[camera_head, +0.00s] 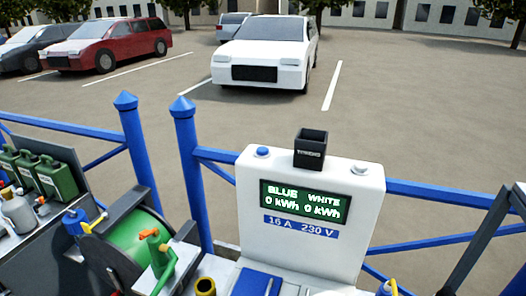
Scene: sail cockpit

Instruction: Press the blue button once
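The blue button (262,152) is a small round dome on the top left of a white power pedestal (260,238). A similar pale button (361,169) is on the top right of the pedestal. The green display (304,202) reads "BLUE 0 kWh" on the left and "WHITE 0 kWh" on the right. A blue label under it reads "16 A 230 V". Nothing covers the blue button. Neither of my grippers is in view.
A black open box (310,149) stands on the pedestal between the buttons. Blue railings (187,165) run behind. A green reel (135,243) and green canisters (56,178) are at the left. A dark slanted frame (478,242) is at the right. Parked cars are beyond.

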